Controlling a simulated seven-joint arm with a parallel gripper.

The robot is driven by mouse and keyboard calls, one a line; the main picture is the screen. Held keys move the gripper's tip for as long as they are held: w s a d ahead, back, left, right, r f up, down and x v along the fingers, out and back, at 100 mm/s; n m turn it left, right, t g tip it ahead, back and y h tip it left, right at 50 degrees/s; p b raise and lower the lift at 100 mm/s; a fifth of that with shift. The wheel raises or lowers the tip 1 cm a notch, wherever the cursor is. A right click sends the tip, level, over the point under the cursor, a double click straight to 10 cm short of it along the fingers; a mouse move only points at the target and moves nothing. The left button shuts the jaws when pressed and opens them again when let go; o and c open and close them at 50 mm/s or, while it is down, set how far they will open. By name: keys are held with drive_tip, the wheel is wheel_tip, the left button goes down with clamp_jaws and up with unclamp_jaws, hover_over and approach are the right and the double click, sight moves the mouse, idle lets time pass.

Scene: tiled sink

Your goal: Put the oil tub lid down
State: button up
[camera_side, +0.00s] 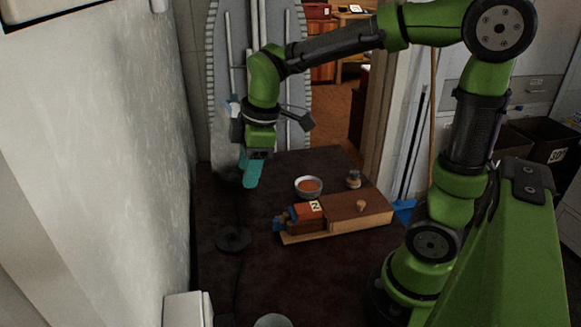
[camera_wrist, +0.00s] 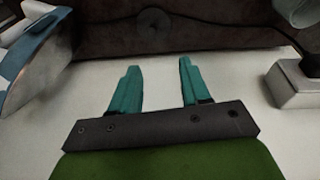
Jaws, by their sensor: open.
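My gripper (camera_side: 252,174) has teal fingers and hangs above the left back part of the dark table, left of the bowl and apart from it. In the wrist view the two fingers (camera_wrist: 158,66) are spread with nothing between them. A long wooden box (camera_side: 345,212) lies on the table, with a flat brown top and a small round knob (camera_side: 361,206). I cannot tell for sure whether this top is the oil tub lid. No other clear lid shows.
A bowl with orange contents (camera_side: 309,187) and a small jar (camera_side: 353,179) stand behind the box. An orange block marked with a letter (camera_side: 306,212) sits at the box's left end. A lamp base with a cord (camera_side: 233,239) is at the left. A white wall (camera_side: 120,130) borders the table.

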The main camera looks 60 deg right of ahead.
drive_tip(key=s+r+m+t+y, duration=0.1)
drive_tip(key=s+r+m+t, duration=0.2)
drive_tip(key=s+m, duration=0.8)
drive_tip(key=m+t, duration=0.1)
drive_tip(key=m, duration=0.1)
drive_tip(key=shift+s+r+m, duration=0.15)
drive_tip(key=shift+m, duration=0.15)
